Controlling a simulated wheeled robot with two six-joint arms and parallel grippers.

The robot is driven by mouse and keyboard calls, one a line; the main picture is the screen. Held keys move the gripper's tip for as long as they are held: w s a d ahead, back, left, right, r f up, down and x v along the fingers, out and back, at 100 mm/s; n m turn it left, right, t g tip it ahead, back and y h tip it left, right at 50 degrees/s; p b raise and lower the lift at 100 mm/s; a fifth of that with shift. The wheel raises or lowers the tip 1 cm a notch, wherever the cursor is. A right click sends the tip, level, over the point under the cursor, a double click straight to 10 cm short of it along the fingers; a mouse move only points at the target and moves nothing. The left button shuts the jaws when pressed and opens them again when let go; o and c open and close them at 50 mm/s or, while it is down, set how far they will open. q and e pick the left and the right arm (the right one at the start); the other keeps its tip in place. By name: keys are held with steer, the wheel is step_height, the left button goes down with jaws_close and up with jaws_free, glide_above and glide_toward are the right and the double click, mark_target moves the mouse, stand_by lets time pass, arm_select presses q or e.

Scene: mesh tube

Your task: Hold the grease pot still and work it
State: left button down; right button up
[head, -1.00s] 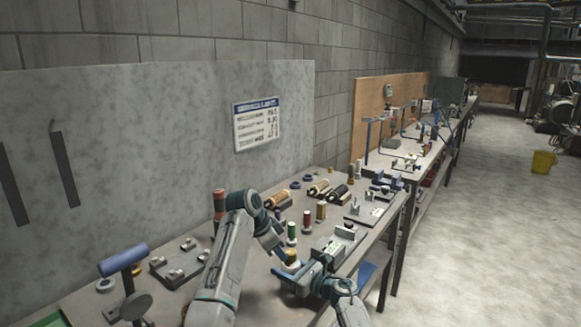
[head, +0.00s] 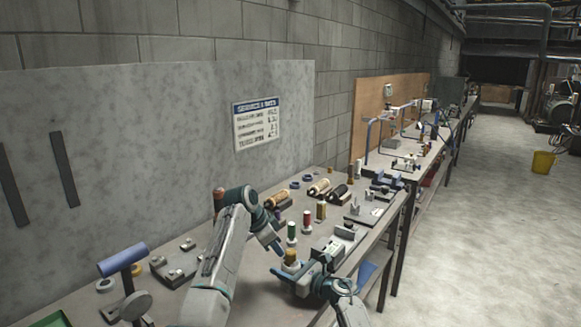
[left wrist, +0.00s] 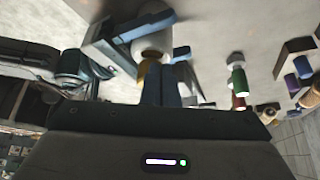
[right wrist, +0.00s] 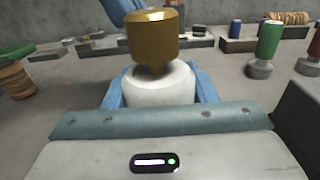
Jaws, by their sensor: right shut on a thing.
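The grease pot (head: 290,257) has a gold cylindrical top on a rounded white body and stands upright near the bench's front edge. My right gripper (head: 290,272) is shut on its white body, which sits between blue fingers in the right wrist view (right wrist: 160,88). My left gripper (head: 279,248) is just above the pot, on its far side. In the left wrist view, its blue fingers (left wrist: 168,82) are close together at the pot's gold part (left wrist: 148,68). Whether they touch or grip it I cannot tell. Blue finger parts also show behind the gold top in the right wrist view.
A green spool (head: 291,231) and a red spool (head: 307,221) stand behind the pot. A grey block fixture (head: 333,247) is to its right.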

stand_by(0.6)
arm_select(q)
steer(key=shift+a+r, duration=0.15)
steer(key=shift+a, duration=0.15)
step_height(320, 180, up, 6)
steer(key=shift+f, duration=0.1)
stand_by(0.4)
step_height(320, 180, down, 6)
steer(key=s+d, duration=0.1)
steer(key=s, duration=0.1)
steer(key=shift+s, duration=0.2)
stand_by(0.5)
steer(key=shift+w+d, duration=0.2)
steer(key=shift+d, duration=0.1)
stand_by(0.6)
